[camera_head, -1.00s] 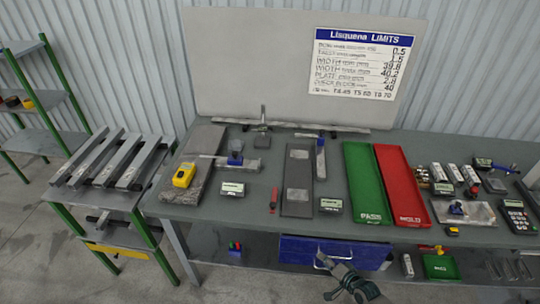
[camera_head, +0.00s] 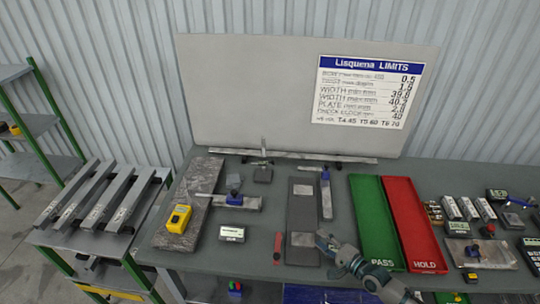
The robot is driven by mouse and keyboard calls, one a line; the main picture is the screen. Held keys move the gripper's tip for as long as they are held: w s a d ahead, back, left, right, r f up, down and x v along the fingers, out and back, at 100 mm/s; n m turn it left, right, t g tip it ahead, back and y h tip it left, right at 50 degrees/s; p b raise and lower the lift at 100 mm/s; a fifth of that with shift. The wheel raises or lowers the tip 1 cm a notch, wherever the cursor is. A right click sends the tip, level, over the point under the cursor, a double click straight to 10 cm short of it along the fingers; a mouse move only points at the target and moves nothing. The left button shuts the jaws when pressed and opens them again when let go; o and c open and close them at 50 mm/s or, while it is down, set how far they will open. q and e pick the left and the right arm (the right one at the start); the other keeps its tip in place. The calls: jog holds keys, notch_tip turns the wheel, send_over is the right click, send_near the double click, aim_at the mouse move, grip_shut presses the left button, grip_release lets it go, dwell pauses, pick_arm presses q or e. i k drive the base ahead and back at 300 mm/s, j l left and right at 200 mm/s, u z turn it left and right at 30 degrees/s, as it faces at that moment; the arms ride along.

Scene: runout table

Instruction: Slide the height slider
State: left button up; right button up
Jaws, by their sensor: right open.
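A small stand with a thin upright post on a grey base (camera_head: 263,174) is at the back of the bench. It may carry the height slider, but the slider is too small to tell. A flat steel gauge with a blue slider block (camera_head: 233,183) lies in front of it to the left. A second gauge with a blue piece at its far end (camera_head: 326,196) lies to the right of a dark plate. My left gripper is not in view.
A dark plate (camera_head: 301,207) bears two lighter patches. A green PASS tray (camera_head: 374,215) and a red HOLD tray (camera_head: 412,220) lie to the right. A yellow device (camera_head: 179,218), a small display (camera_head: 231,232) and a red-handled tool (camera_head: 277,248) are at left. A limits board (camera_head: 368,92) stands behind.

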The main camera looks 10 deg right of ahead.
aim_at(262, 161)
jog(key=i, duration=1)
